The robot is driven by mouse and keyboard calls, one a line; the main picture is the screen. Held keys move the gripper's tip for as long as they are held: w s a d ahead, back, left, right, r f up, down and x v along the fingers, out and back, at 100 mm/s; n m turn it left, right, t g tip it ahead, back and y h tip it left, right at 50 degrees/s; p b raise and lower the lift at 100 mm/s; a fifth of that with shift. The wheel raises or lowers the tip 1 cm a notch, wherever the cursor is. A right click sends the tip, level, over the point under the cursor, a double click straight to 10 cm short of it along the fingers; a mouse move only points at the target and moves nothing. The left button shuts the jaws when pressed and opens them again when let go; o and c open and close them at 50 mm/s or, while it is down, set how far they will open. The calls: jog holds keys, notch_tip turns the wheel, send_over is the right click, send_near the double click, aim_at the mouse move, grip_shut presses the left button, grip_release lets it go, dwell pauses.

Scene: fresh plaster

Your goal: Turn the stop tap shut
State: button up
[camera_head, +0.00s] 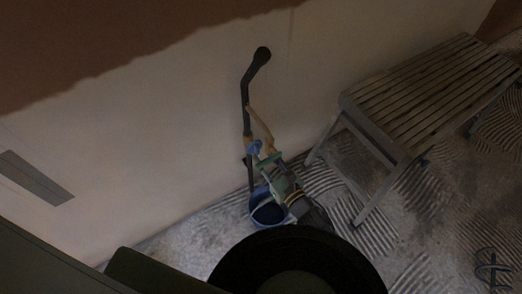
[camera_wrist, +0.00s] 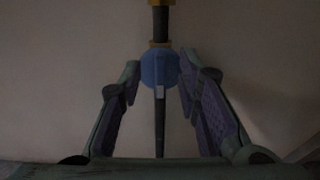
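The stop tap (camera_head: 254,147) has a blue head and sits on a dark pipe (camera_head: 245,95) that runs up the pale wall. In the wrist view the blue tap (camera_wrist: 159,67) is round, with brass-coloured fittings above it and a small pale tab at its lower front. My gripper (camera_head: 263,156) is at the tap, just below and right of it in the head view. In the wrist view its two padded fingers (camera_wrist: 160,75) stand apart, one on each side of the tap. The tips are close to its sides; contact is not clear.
A blue bucket (camera_head: 257,212) stands on the floor below the tap, partly behind my arm. A slatted grey bench (camera_head: 430,92) stands to the right. A grey flat strip (camera_head: 35,180) shows against the wall at left.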

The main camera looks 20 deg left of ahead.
aim_at(256, 149)
jog(key=shift+x, duration=1.4)
jog(key=shift+c, duration=0.2)
grip_shut()
